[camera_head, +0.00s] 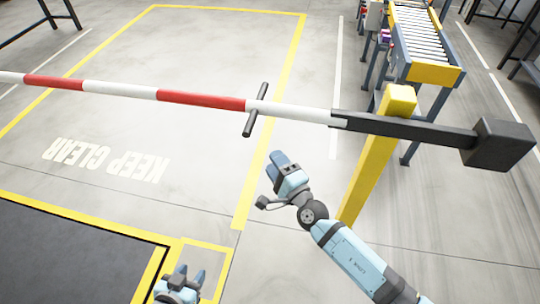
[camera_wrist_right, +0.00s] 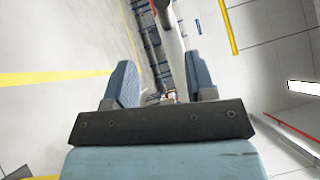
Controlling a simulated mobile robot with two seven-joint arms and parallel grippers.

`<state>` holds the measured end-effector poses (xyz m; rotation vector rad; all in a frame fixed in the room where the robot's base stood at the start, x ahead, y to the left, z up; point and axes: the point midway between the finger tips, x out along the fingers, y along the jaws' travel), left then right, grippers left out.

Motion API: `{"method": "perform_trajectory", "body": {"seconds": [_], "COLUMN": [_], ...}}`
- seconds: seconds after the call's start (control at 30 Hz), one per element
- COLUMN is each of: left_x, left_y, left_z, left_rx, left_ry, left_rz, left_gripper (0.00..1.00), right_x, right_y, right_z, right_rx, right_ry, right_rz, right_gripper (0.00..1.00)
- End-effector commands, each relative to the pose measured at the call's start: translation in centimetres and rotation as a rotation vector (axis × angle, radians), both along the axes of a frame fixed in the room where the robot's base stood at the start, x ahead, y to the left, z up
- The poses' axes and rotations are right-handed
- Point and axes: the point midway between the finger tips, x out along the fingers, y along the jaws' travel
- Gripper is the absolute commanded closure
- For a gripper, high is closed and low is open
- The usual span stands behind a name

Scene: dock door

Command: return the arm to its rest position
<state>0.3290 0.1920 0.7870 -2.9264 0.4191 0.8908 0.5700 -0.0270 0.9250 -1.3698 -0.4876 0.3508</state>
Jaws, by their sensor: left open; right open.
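My right arm comes in from the lower right in the head view. Its gripper (camera_head: 277,164) is open and empty, below and apart from the black cross handle (camera_head: 256,110) on the barrier bar. In the right wrist view its two blue fingers (camera_wrist_right: 163,85) stand apart with nothing between them. My left gripper (camera_head: 188,275) is at the bottom edge of the head view, open with its fingers apart. The red and white barrier bar (camera_head: 200,98) lies level across the view. The rest of my left arm is out of view.
A yellow post (camera_head: 375,160) carries the bar, close to my right arm. The black counterweight (camera_head: 497,145) sits at the bar's right end. A roller conveyor (camera_head: 420,40) stands behind. A dark floor plate (camera_head: 70,260) lies at lower left. The marked floor beyond the bar is clear.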

Motion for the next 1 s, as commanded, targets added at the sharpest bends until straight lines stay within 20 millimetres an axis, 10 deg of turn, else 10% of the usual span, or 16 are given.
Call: {"method": "perform_trajectory", "body": {"seconds": [0.6,0.77,1.0], "left_x": [0.0,0.0,0.0], "left_y": [0.0,0.1,0.3], "left_z": [0.7,2.4,5.3], "left_rx": [-0.001,0.002,0.006], "left_ry": [-0.003,-0.003,-0.005], "left_rz": [0.000,0.000,0.001], "left_gripper": [0.57,0.57,0.57], "right_x": [-0.6,-3.0,-9.0], "right_y": [-0.6,-3.4,-9.4], "right_z": [0.1,-0.3,-2.4], "right_rx": [0.121,0.669,1.915], "right_ry": [0.082,0.424,0.977], "right_rz": [-0.007,-0.051,-0.210], "right_gripper": [0.49,0.49,0.49]}}
